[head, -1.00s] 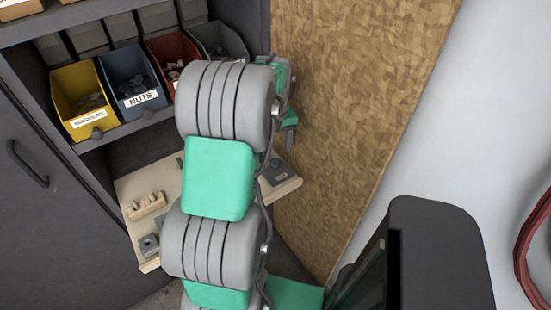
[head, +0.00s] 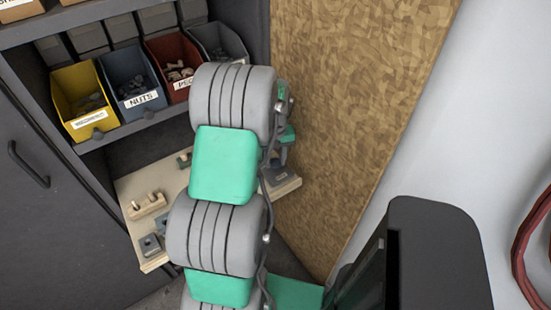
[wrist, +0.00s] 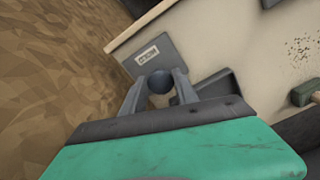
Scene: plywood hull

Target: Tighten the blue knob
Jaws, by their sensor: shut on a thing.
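The blue knob (wrist: 159,82) shows in the wrist view as a dark blue-grey round top. It stands at the edge of a grey plate (wrist: 152,50) with a small white label. My gripper (wrist: 159,85) is shut on the knob, with one finger on each side of it. In the head view, the plate (head: 279,176) lies at the right end of the wooden board (head: 133,187). My arm hides the knob and most of my gripper there.
A wooden block with pegs (head: 147,205) and a grey block (head: 150,245) sit on the board's left part. Bins, including a yellow one (head: 80,97) and a NUTS one (head: 131,84), stand on the shelf above. A chipboard panel (head: 350,110) rises close on the right.

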